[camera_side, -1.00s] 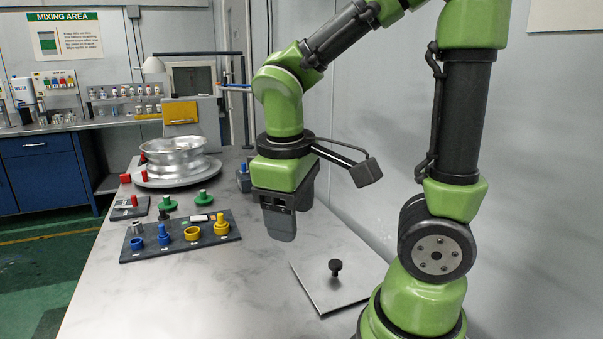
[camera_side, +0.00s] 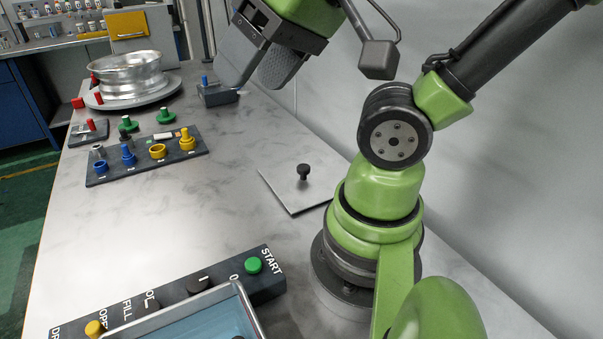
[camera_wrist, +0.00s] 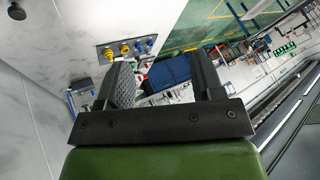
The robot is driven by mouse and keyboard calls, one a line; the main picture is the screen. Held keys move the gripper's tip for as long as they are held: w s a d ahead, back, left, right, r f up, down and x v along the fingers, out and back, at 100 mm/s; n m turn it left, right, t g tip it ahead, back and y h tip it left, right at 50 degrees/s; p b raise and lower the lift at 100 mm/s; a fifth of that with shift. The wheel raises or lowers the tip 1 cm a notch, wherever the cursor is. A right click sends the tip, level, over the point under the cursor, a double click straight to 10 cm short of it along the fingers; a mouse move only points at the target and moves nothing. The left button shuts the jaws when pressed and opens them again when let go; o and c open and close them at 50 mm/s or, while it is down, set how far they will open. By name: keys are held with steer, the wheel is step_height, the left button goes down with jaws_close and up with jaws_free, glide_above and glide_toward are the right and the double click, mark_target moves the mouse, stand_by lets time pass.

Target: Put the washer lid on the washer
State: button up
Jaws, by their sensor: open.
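The washer lid (camera_side: 294,193) is a flat grey square plate lying on the table, with a black knob (camera_side: 303,171) standing up from its middle. A black knob also shows in the top left corner of the wrist view (camera_wrist: 17,12). What looks like the washer (camera_side: 172,309), an open metal-rimmed basin with blue inside, is partly in the side view at the bottom edge; most of it is cut off. My gripper (camera_side: 260,68) is raised and tilted above the far part of the table, well away from the lid. Its fingers (camera_wrist: 163,76) are apart with nothing between them.
A control panel (camera_side: 200,289) with coloured knobs borders the basin. A dark peg board (camera_side: 125,178) with blue and yellow parts lies mid-table left. A metal wheel rim (camera_side: 127,73) sits on a round base farther back. The table around the lid is clear.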

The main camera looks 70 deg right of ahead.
steer(key=w+d+f+n+g+h, duration=0.3)
steer(key=w+d+f+g, duration=0.2)
steer(key=g, duration=0.1)
steer(key=n+g+h, duration=0.8)
steer(key=n+g, duration=0.2)
steer(key=g, duration=0.1)
glide_toward(300, 168)
steer(key=shift+s+r, duration=0.15)
steer(key=shift+s, duration=0.45)
steer(key=shift+s+d+f, duration=0.1)
steer(key=shift+s+f, duration=0.05)
steer(key=shift+f, duration=0.15)
steer(key=shift+h, duration=0.3)
steer(key=x, duration=0.4)
steer(key=shift+s+d+f, duration=0.2)
steer(key=shift+d+f, duration=0.05)
steer(key=shift+d, duration=0.05)
steer(key=x, duration=0.5)
steer(key=shift+w+d+f, duration=0.1)
steer(key=shift+w+f, duration=0.1)
steer(key=shift+f, duration=0.05)
jaws_close()
steer(key=shift+r, duration=0.1)
